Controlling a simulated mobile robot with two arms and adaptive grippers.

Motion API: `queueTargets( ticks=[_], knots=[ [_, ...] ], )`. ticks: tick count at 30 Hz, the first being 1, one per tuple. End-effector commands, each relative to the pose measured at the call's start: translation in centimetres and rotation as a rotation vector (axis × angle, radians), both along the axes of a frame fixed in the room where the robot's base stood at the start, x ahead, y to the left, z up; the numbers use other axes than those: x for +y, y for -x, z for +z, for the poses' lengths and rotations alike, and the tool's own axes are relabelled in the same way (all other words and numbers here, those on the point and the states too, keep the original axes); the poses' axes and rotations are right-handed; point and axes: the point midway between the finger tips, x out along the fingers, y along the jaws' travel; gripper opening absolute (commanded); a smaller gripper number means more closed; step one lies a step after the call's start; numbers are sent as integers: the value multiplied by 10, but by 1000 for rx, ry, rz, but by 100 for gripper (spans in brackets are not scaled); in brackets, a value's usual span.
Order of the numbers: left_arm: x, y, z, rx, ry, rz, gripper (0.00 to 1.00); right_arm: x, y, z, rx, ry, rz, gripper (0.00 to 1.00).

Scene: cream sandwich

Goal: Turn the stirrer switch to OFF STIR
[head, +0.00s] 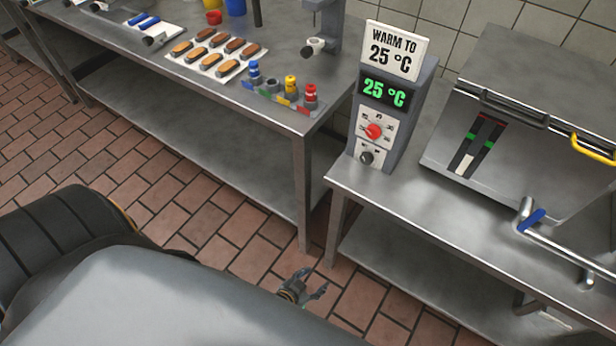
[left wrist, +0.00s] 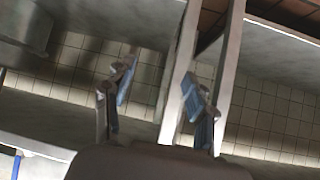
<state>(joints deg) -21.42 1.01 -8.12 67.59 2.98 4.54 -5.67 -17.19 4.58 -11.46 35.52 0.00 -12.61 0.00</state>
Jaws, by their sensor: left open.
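A grey control box (head: 402,140) stands upright on the right-hand steel table. Its front has a red knob (head: 373,131) on a white dial and, below it, a small dark knob (head: 366,157) that looks like the stirrer switch. The labels around the small knob are too small to read. My left gripper (head: 312,288) is open and empty, low in front of the tables and well below the control box. In the left wrist view, its two blue-padded fingers (left wrist: 160,100) stand apart with nothing held. My right gripper is not in view.
A sign reading "WARM TO 25 °C" (head: 393,50) tops the box, above a green "25 °C" display (head: 384,92). A large steel machine (head: 540,110) stands right of it. The left table holds a white tray of pastries (head: 175,58) and coloured pegs. Steel table legs (head: 303,190) stand near my gripper.

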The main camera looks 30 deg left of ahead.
Motion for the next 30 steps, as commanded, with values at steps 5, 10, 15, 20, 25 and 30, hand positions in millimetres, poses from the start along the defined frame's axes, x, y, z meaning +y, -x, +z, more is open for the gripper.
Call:
queueTargets(
  ticks=[5, 10, 15, 20, 25, 30],
  knots=[
    [2, 14, -19, 56, -8, -6, 56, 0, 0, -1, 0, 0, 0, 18],
    [3, 20, -25, 77, -11, -8, 56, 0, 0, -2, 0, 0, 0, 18],
    [3, 21, -26, 80, -12, -9, 56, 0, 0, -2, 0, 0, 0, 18],
    [3, 21, -26, 80, -12, -9, 56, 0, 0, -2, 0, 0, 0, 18],
    [3, 21, -26, 80, -12, -9, 56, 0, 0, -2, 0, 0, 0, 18],
    [6, 36, -41, 132, -21, -14, 56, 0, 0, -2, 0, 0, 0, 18]
  ],
)
